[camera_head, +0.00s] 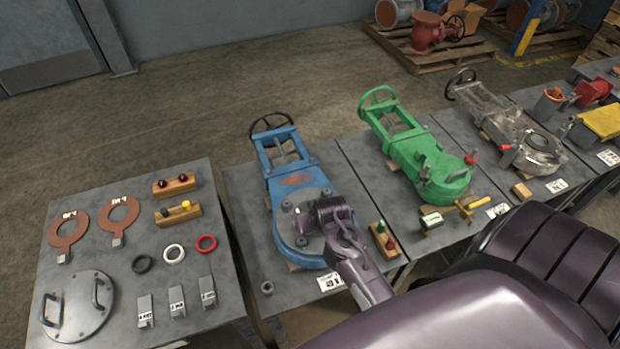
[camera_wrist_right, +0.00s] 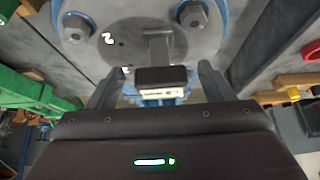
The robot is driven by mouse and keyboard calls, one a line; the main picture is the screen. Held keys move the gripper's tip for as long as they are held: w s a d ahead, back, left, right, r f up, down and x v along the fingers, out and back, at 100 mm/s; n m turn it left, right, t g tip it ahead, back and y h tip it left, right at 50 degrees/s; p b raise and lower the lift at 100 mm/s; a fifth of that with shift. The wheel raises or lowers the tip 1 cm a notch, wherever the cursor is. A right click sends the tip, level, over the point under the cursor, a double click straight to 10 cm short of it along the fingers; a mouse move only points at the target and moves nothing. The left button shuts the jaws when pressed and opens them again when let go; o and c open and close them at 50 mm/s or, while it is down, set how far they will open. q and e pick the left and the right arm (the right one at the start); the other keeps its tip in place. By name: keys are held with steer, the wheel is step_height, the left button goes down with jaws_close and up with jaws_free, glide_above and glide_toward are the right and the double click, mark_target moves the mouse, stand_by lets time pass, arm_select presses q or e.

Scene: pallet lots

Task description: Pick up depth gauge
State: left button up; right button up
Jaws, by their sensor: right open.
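A small tool with a grey stem and a dark block with a white label (camera_wrist_right: 160,76), likely the depth gauge, sits at the round flange of the blue valve (camera_head: 285,190) in the right wrist view. My right gripper (camera_wrist_right: 158,82) is open, with one finger on each side of the dark block; I cannot tell whether they touch it. In the head view my right wrist hangs over the blue valve's flange and hides the tool and the fingertips. My left gripper is not in view.
The flange has raised bolts (camera_wrist_right: 189,14). A wooden block with red and green pieces (camera_head: 384,240) and a white tag (camera_head: 330,282) lie close by. A green valve (camera_head: 420,160) stands right; a table with gaskets and rings (camera_head: 173,254) stands left.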

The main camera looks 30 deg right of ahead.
steer(key=x, duration=0.4)
steer(key=shift+w+r, duration=0.1)
steer(key=shift+w, duration=0.25)
steer(key=c, duration=1.5)
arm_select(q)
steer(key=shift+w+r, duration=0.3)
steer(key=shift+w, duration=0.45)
arm_select(e)
steer(key=shift+r, duration=0.15)
